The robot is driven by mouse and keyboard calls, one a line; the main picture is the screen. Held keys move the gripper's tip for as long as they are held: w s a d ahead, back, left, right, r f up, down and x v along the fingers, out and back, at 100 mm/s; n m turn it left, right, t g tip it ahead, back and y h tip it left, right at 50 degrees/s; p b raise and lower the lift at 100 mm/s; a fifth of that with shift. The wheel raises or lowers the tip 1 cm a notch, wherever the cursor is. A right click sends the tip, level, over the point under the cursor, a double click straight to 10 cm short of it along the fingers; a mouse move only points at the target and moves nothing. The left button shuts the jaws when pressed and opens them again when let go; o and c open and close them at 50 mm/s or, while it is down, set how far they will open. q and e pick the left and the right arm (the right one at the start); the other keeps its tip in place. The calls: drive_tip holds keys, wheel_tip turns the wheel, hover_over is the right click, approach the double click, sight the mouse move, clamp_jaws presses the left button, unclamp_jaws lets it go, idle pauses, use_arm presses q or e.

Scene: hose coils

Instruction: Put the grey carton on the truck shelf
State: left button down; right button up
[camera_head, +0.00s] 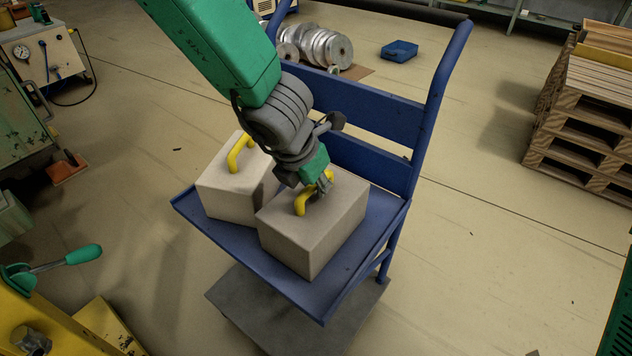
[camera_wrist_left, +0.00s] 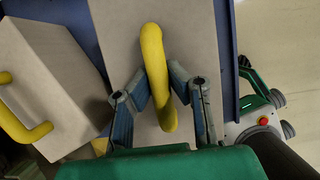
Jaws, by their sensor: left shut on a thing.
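Two grey cartons with yellow handles sit side by side on the blue shelf (camera_head: 190,208) of the truck. The nearer carton (camera_head: 300,240) is at the right, and the other carton (camera_head: 225,196) is at the left. My left gripper (camera_head: 322,186) is at the top of the nearer carton, shut on its yellow handle (camera_head: 300,204). In the left wrist view, the gripper's fingers (camera_wrist_left: 160,98) are on either side of that handle (camera_wrist_left: 153,55). The left carton also shows in the wrist view (camera_wrist_left: 50,75), apart from the fingers. My right gripper is not in view.
The truck's blue back frame (camera_head: 425,120) rises behind the cartons. A lower grey deck (camera_head: 245,305) shows under the shelf. Wooden pallets (camera_head: 585,125) stand at the right, and metal coils (camera_head: 322,47) and a blue tray (camera_head: 400,50) lie behind.

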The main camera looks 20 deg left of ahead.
use_arm(q)
drive_tip(key=c, duration=1.6)
unclamp_jaws()
drive_tip(key=shift+r, duration=0.15)
drive_tip(key=p+v, duration=0.6)
drive_tip(key=v, duration=0.6)
drive_tip(key=shift+s, duration=0.1)
